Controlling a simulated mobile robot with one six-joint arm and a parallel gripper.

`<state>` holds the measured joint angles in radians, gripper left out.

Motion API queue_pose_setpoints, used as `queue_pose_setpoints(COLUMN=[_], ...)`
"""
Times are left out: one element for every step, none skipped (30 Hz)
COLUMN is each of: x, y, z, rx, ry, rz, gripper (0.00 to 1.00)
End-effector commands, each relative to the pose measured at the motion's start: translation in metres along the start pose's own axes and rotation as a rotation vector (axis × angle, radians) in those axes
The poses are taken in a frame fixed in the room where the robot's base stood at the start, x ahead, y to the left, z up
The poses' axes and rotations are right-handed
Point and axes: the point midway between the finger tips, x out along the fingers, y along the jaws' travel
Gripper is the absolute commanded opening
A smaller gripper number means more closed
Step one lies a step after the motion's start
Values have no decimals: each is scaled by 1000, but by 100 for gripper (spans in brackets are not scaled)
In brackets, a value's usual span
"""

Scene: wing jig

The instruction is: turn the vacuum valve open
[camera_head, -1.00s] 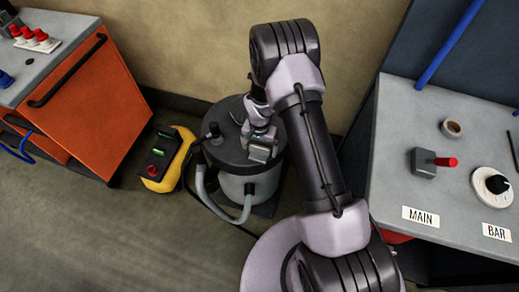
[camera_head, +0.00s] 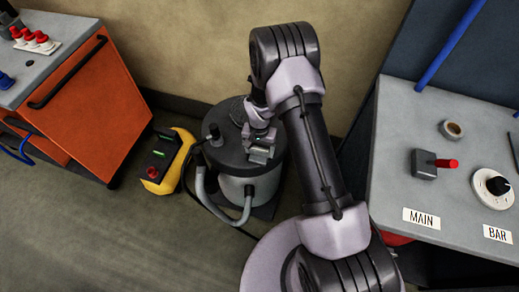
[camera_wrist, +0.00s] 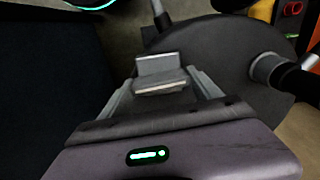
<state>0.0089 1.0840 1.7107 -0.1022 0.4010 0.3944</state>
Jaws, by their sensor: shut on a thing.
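A dark grey vacuum drum (camera_head: 223,157) stands on the floor left of my arm, with a hose at its front. My gripper (camera_head: 260,147) is low over the drum's lid. In the wrist view, my gripper (camera_wrist: 160,92) has its two pale fingers on either side of a light grey block (camera_wrist: 160,68) and is shut on it. I cannot tell whether this block is the vacuum valve's handle. My wrist hides part of the lid. On the right bench, a grey block with a red-tipped lever (camera_head: 434,164) sits above the MAIN label.
A yellow and black box with green lights (camera_head: 167,160) stands on the floor left of the drum. An orange cabinet (camera_head: 75,100) is farther left. The grey bench (camera_head: 400,130) on the right bears a small cup (camera_head: 452,129) and a dial (camera_head: 492,188). Front-left floor is clear.

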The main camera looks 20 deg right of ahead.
Motion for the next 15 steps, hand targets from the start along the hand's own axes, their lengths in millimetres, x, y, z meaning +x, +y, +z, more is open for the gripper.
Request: queue_pose_setpoints(x=[0, 0, 0, 0, 0, 0, 0, 0, 0, 0, 0, 0, 0, 0, 0], y=[0, 0, 0, 0, 0, 0, 0, 0, 0, 0, 0, 0, 0, 0, 0], z=[0, 0, 0, 0, 0, 0, 0, 0, 0, 0, 0, 0, 0, 0, 0], rx=[-25, -45, -76, -101, -126, -162, -190, -218, -257, -285, -314, -352, -381, -409, -448], ry=[0, -1, -1, -1, -1, -1, -1, -1, -1, -1, -1, -1, -1, -1, -1], rz=[0, 0, 0, 0, 0, 0, 0, 0, 0, 0, 0, 0, 0, 0, 0], gripper=[32, 32, 32, 32, 32, 32, 32, 32, 32, 32, 32, 32, 32, 32, 32])
